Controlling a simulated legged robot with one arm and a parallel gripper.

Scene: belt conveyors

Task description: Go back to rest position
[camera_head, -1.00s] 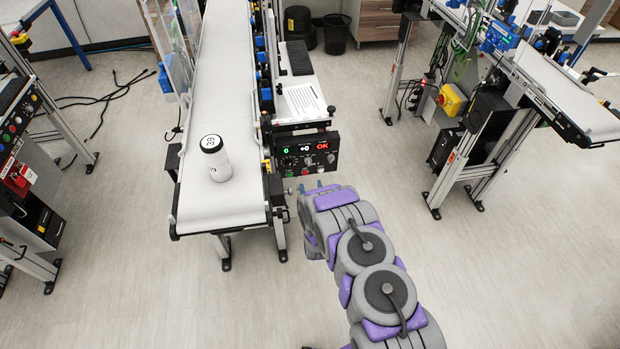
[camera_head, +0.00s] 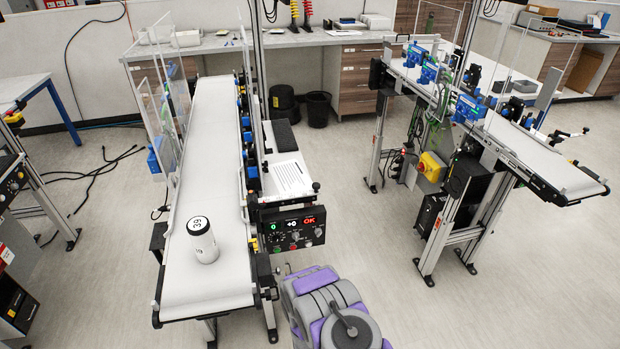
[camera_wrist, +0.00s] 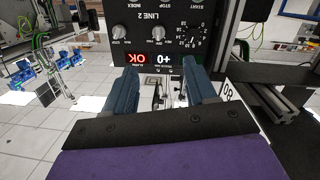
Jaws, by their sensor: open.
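My gripper (camera_wrist: 160,92) is open in the wrist view, with its two blue-grey fingers apart and nothing held between them. The fingers are in front of the control panel (camera_wrist: 165,42), which appears upside down there. In the head view my grey and purple arm is at the bottom centre, right of the near end of the left conveyor (camera_head: 208,285). A white canister (camera_head: 204,247) with a black-rimmed top and number markings stands upright on that belt, apart from my gripper.
The panel also shows beside the left conveyor in the head view (camera_head: 292,232). A second conveyor (camera_head: 540,155) stands at the right. Benches and drawers line the back, with black bins (camera_head: 318,108). Cables lie on the floor at left. Open floor is at the lower right.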

